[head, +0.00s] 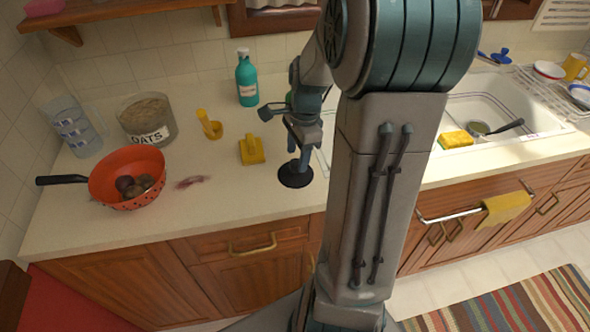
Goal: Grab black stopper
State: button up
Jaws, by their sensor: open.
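The black stopper (296,179) is a flat, dark round disc lying on the countertop near its front edge, left of the sink. My gripper (299,163) points down directly over it, with its blue-grey fingers at or just above the disc's top. The gripper is open. The fingers and wrist hide the middle and back of the stopper, so I cannot tell whether they touch it or whether it has a knob between them.
Farther left are a red colander (127,161) and an oats jar (147,121). The sink (500,108) lies right.

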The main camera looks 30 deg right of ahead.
aim_at(296, 162)
jog(key=f, duration=0.3)
jog(key=shift+a+f, duration=0.3)
jog(key=c, duration=1.1)
jog(key=shift+r, duration=0.1)
